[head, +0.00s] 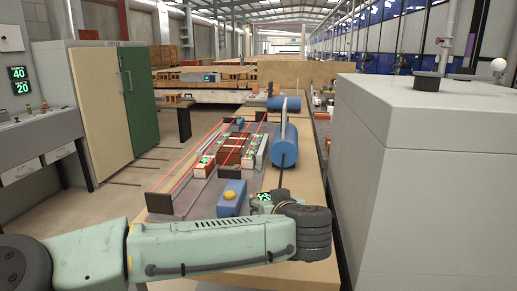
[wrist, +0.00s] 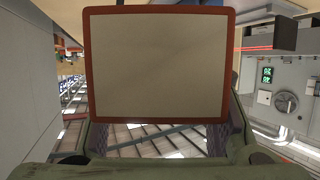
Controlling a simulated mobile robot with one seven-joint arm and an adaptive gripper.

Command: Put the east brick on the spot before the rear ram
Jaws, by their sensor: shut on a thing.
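My gripper (wrist: 158,132) is shut on a brick (wrist: 158,65), which shows a flat beige face with a red-brown rim and fills the middle of the wrist view. I cannot tell by its look whether it is the east brick. Red-brown bricks (head: 230,156) with marker tags lie in the fixture mid-bench. The rear ram and the spot before it are too small to tell apart.
A blue box with a yellow button (head: 231,198) sits at the near end. A tall grey cabinet (head: 430,170) closes off the right side.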

